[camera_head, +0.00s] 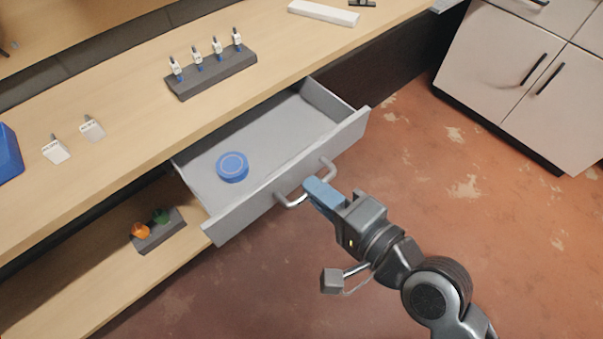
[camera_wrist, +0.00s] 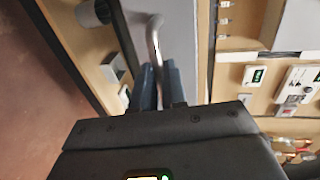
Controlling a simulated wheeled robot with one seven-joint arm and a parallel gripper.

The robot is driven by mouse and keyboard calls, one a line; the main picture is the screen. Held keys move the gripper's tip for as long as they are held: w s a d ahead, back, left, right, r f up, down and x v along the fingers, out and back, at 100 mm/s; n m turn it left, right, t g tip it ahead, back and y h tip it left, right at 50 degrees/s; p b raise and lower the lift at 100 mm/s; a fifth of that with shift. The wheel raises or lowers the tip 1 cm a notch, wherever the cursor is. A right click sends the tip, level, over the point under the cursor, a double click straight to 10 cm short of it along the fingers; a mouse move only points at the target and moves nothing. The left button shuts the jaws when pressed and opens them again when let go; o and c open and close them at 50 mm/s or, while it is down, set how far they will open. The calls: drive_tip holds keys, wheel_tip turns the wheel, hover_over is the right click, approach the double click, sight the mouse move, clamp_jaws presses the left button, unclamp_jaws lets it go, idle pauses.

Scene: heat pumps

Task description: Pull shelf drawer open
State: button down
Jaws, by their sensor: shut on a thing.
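The grey shelf drawer (camera_head: 290,178) is pulled out from under the wooden worktop, its front panel slanting across the middle of the head view. A round blue object (camera_head: 232,167) lies inside it toward the left. My gripper (camera_head: 310,188) is shut on the curved metal drawer handle (camera_head: 328,171), around its middle. In the wrist view the handle (camera_wrist: 154,40) runs down between the blue fingers of my gripper (camera_wrist: 158,82). The fingers hide part of the handle.
The worktop (camera_head: 130,110) carries a dark rack (camera_head: 212,72) with several small white-topped items. A lower shelf (camera_head: 90,270) holds a small dark block (camera_head: 160,232) with orange and green pieces. White cabinets (camera_head: 530,75) stand at right. The reddish floor (camera_head: 450,190) before the drawer is clear.

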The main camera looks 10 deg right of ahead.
drive_tip(key=shift+s+d, duration=0.35)
drive_tip(key=shift+s, duration=0.2)
drive_tip(key=c, duration=1.2)
unclamp_jaws()
drive_tip(key=shift+o, duration=0.2)
drive_tip(key=b+v, duration=0.1)
drive_tip(key=v, duration=0.6)
drive_tip(key=shift+s+d, duration=0.2)
drive_tip(key=shift+s, duration=0.1)
drive_tip(key=shift+d, duration=0.1)
